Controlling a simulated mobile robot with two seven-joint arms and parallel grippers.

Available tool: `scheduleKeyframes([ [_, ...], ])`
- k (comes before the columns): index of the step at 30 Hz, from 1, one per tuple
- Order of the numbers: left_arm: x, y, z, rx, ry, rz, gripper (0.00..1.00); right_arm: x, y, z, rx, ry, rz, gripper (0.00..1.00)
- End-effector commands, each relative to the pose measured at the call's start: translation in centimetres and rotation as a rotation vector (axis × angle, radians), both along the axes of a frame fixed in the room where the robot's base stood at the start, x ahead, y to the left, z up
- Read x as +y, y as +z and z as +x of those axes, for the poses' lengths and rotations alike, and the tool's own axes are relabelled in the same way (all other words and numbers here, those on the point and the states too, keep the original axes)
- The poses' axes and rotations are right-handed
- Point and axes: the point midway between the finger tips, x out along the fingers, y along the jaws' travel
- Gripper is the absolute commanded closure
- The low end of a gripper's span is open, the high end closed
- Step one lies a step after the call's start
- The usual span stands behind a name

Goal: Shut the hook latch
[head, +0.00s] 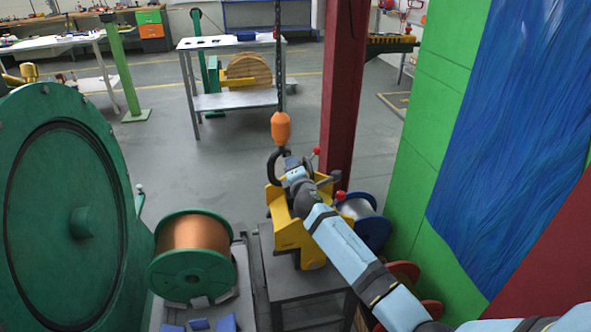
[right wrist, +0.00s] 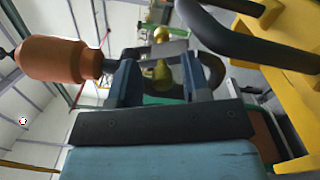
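The dark hook (head: 272,168) hangs below an orange hook block (head: 281,127) on a chain. In the right wrist view the orange block (right wrist: 55,58) lies at the left, and part of the curved dark hook (right wrist: 212,72) shows behind the fingers. My right gripper (head: 290,163) is at the hook, with its fingers apart in the right wrist view (right wrist: 158,72). A small brass-coloured piece shows between the fingers; I cannot tell whether it is the latch or whether they touch it. The latch's position is not clear. My left gripper is out of view.
A yellow frame (head: 290,232) with red-knobbed levers stands directly under the hook, close to my right gripper. A red column (head: 343,95) rises just behind. A copper-wire spool (head: 193,248) is at lower left, and a green panel (head: 432,130) is on the right.

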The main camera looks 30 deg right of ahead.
Motion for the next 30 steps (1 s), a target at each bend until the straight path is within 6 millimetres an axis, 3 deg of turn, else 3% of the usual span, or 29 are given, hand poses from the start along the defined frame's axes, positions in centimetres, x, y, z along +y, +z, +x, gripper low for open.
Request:
scheduleKeyframes([
  [11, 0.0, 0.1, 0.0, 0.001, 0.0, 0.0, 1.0, 0.2, -0.1, -0.7, 0.003, 0.0, -0.001, 0.56],
  [14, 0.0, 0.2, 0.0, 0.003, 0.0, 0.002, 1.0, 0.5, -0.1, -2.1, 0.004, 0.0, -0.001, 0.56],
  [24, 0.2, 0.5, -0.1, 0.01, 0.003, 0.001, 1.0, 2.5, -0.2, -9.5, 0.004, 0.002, 0.0, 0.56],
  [30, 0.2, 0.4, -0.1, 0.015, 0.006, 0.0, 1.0, 3.3, -0.2, -12.4, 0.003, 0.001, 0.0, 0.56],
])
